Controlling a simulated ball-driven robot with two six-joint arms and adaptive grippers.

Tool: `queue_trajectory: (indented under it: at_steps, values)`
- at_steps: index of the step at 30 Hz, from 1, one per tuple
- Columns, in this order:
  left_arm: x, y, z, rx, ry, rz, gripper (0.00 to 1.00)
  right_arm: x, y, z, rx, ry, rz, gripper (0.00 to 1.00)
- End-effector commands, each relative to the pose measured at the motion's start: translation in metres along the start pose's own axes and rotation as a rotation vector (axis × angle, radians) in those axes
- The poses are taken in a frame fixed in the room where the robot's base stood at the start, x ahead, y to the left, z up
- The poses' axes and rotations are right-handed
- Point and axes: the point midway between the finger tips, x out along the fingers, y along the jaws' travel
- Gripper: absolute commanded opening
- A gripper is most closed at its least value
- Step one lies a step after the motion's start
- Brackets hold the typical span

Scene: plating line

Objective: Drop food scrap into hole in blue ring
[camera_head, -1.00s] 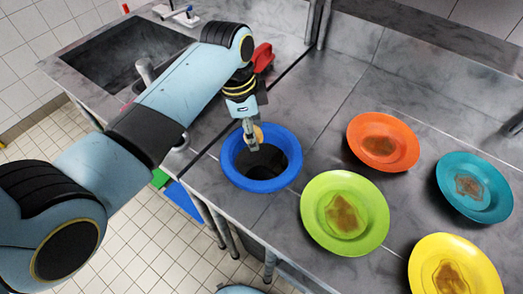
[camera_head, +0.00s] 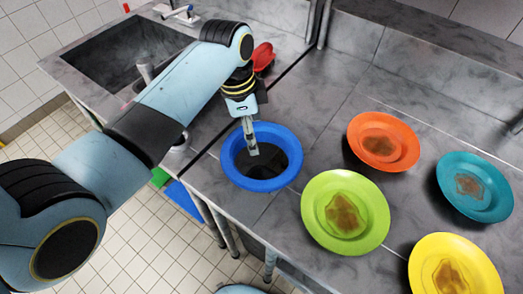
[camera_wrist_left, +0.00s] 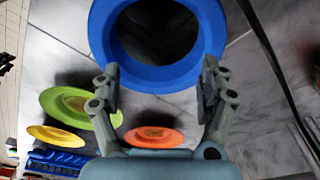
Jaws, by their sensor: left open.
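The blue ring (camera_head: 236,176) lies on the grey counter around a dark round hole (camera_head: 268,163). It also shows large in the left wrist view (camera_wrist_left: 113,50). My left gripper (camera_head: 252,152) points down over the hole. In the left wrist view its two fingers (camera_wrist_left: 158,92) are apart with nothing between them, near the ring's lower edge. No loose food scrap shows now, and the inside of the hole is too dark to see into. My right gripper is not in view.
Orange (camera_head: 408,133), teal (camera_head: 500,190), green (camera_head: 376,212) and yellow (camera_head: 485,262) plates with brown food residue stand to the right. A sink (camera_head: 115,52) and a red object (camera_head: 262,57) lie behind. A dark object touches the right edge.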

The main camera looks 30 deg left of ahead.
Motion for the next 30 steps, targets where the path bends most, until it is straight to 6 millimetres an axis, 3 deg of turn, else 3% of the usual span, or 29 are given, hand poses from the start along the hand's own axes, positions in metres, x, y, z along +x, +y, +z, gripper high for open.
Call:
queue_trajectory:
  at_steps: [9, 15, 20, 30]
  values:
    - [-0.068, -0.001, -0.001, 0.001, 0.003, -0.005, 0.77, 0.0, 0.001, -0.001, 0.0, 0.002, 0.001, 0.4]
    - [-0.101, -0.001, 0.0, 0.001, 0.001, -0.002, 0.77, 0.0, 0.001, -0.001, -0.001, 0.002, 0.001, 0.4]
    - [-0.111, 0.0, 0.0, 0.0, 0.0, 0.0, 0.77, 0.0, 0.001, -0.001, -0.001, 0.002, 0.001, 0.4]
    - [-0.112, 0.0, 0.0, 0.0, 0.0, -0.001, 0.77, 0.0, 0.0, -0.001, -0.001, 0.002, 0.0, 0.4]
